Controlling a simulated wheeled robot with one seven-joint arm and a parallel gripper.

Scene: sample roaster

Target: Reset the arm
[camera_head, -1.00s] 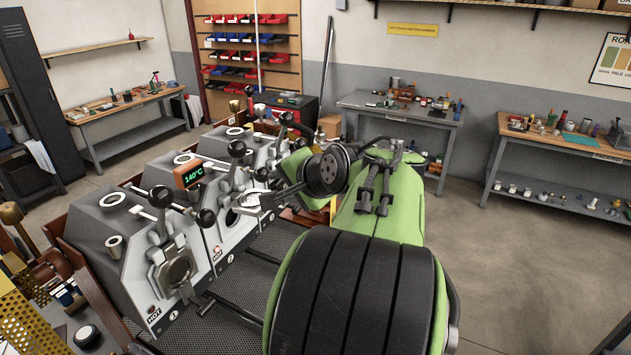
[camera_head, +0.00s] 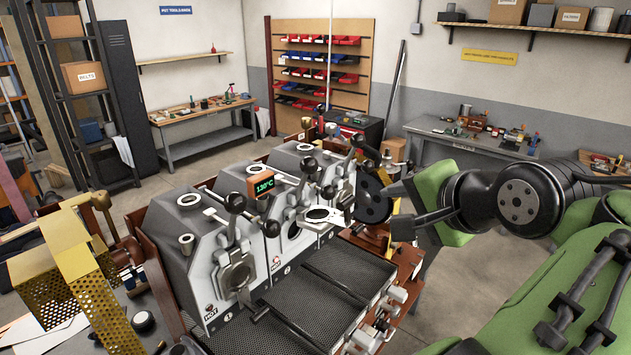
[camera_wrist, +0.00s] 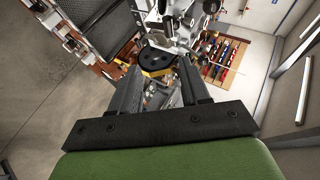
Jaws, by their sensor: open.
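My gripper (camera_head: 397,208) is at the right of the roaster bank (camera_head: 225,230), its two dark fingers pointing left toward it. In the wrist view the fingers (camera_wrist: 158,68) stand apart with nothing seen held between them. A black round disc (camera_head: 372,203) lies just beyond the fingertips; it also shows in the wrist view (camera_wrist: 160,59). I cannot tell from these views how close the tips are to it. My green and black arm reaches in from the lower right of the head view.
An orange display (camera_head: 265,187) sits on the roasters. A dark mesh tray (camera_head: 335,280) lies in front of them. A perforated brass part (camera_head: 95,300) stands at the left. A workbench (camera_head: 470,140) stands behind; open floor (camera_head: 480,265) lies to the right.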

